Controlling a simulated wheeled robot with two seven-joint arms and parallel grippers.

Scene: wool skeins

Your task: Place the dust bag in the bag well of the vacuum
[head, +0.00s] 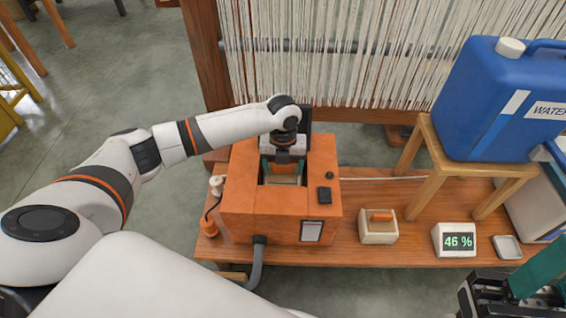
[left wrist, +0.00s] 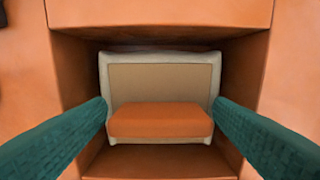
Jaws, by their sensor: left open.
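The vacuum (head: 265,200) is an orange box on the low wooden table, with an open rectangular bag well in its top. The dust bag (left wrist: 160,78), cream with a tan panel and an orange block (left wrist: 160,120), lies inside the well in the left wrist view; in the head view only a little of it shows. My left gripper (head: 282,168) points down into the well. Its teal fingers (left wrist: 160,106) are open, one at each side of the bag; I cannot tell whether they touch it. My right gripper (head: 525,290) is partly visible at the lower right corner.
A blue water can (head: 495,105) stands on a wooden stand (head: 435,160). White loom threads (head: 330,50) hang behind.

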